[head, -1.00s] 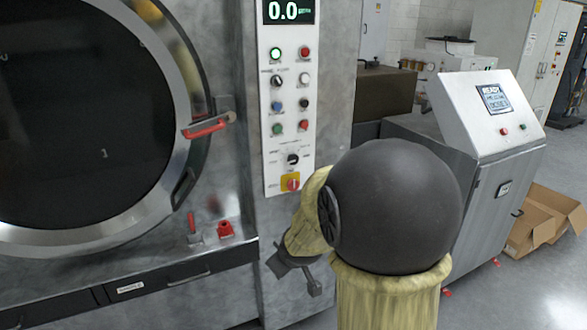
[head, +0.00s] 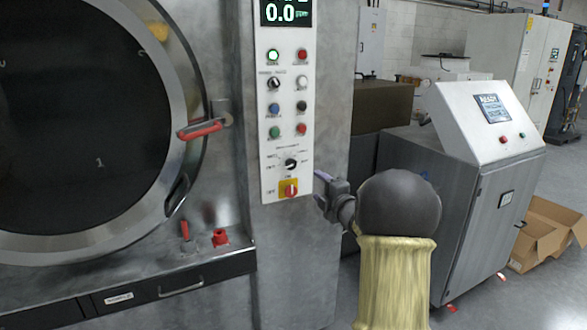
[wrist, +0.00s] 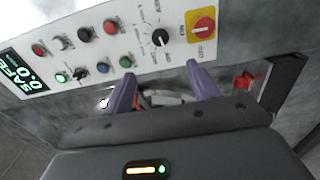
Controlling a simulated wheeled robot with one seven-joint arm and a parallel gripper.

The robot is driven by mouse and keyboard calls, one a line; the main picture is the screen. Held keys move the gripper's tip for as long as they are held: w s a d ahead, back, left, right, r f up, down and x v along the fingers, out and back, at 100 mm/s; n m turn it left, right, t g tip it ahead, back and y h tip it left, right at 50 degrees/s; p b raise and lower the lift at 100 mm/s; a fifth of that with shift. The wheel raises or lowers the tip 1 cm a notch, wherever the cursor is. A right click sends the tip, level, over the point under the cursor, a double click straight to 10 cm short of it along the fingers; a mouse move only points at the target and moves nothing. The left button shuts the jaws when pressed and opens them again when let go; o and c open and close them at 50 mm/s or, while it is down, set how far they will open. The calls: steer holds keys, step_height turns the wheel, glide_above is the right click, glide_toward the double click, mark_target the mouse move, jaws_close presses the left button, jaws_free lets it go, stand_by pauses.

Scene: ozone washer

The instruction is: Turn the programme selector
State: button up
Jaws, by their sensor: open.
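The programme selector is a black rotary knob (head: 290,164) with a white pointer mark, low on the white control panel (head: 264,110). Printed position labels surround it. In the wrist view the knob (wrist: 160,37) lies beyond and between my two purple fingers. My gripper (head: 321,188) is just right of the panel's lower edge, slightly lower than the knob. In the wrist view my gripper (wrist: 161,70) is open, with nothing between its fingers. The fingertips appear apart from the knob.
A red-and-yellow switch (head: 289,189) sits directly below the knob. Several buttons and a second black knob (head: 273,84) are above. The round door (head: 195,90) with a red handle (head: 200,130) is at left. A grey console (head: 470,180) stands at right.

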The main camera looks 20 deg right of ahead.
mark_target(292, 165)
steer(key=w+p, duration=0.1)
steer(key=w, duration=0.4)
steer(key=w+p, duration=0.2)
steer(key=w, duration=0.3)
steer(key=w+p, duration=0.1)
steer(key=w, duration=0.5)
steer(key=shift+a+p, duration=0.4)
steer(key=shift+w, duration=0.75)
steer(key=c, duration=1)
